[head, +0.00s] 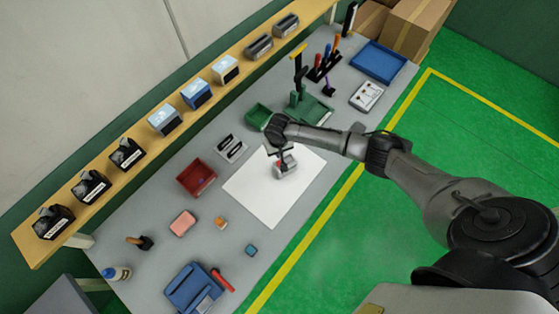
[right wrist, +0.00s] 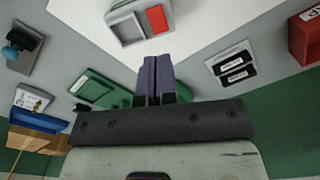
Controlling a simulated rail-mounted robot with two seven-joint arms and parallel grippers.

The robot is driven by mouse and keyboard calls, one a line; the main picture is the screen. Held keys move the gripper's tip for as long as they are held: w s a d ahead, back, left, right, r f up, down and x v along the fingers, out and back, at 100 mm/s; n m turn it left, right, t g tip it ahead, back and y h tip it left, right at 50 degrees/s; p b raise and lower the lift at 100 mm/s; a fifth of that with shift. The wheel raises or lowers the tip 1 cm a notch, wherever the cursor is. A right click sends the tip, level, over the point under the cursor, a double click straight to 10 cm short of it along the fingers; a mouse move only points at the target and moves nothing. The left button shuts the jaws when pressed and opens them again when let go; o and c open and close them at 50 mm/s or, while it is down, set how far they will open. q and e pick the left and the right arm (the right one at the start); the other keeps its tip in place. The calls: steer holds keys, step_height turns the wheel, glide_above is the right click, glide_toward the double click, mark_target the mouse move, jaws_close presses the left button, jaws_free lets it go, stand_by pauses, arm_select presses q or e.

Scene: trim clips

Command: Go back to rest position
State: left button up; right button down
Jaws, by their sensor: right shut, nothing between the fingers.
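My right gripper (head: 279,152) is over the white sheet (head: 258,200) in the middle of the bench, with its arm coming in from the right. In the right wrist view its two fingers (right wrist: 154,82) are together with nothing between them. A small grey device with a red patch (head: 286,169) lies on the sheet just by the gripper; it also shows in the right wrist view (right wrist: 126,30), apart from the fingertips. In the head view the gripper partly hides this device. My left gripper is not in view.
A green press (head: 309,106), a green bin (head: 258,115) and a labelled plate (head: 230,148) are near the gripper. A red bin (head: 197,178) stands left of the sheet, a blue tray (head: 378,61) at the far end. A shelf (head: 50,241) with several boxes runs along the wall.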

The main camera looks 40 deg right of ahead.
steer(key=shift+n, duration=0.3)
stand_by(0.4)
steer(key=shift+s+d+n, duration=0.2)
steer(key=shift+d+n, duration=0.05)
steer(key=shift+n, duration=0.65)
steer(key=shift+d+r+n+h, duration=0.15)
steer(key=shift+r+n+h, duration=0.15)
steer(key=shift+n+h, duration=0.35)
steer(key=w+a+r+n+t, duration=0.2)
steer(key=a+r+n, duration=0.1)
steer(key=r, duration=0.3)
steer(key=w+a+r+n+t, duration=0.2)
steer(key=w+a+r+n, duration=0.1)
steer(key=r, duration=0.4)
steer(key=s+a+r+t+y, duration=0.1)
steer(key=s+a+r+t, duration=0.45)
steer(key=r, duration=0.65)
steer(key=s+f+m+g, duration=0.1)
steer(key=s+f, duration=0.3)
steer(key=s, duration=0.5)
steer(key=s+f+m+g, duration=0.1)
steer(key=s+f+g, duration=0.2)
steer(key=s, duration=0.6)
steer(key=s+d+f+m+g, duration=0.1)
steer(key=s+f+g, duration=0.1)
steer(key=s+f, duration=0.3)
steer(key=s, duration=0.4)
steer(key=shift+s+f, duration=0.15)
steer(key=shift+s, duration=0.1)
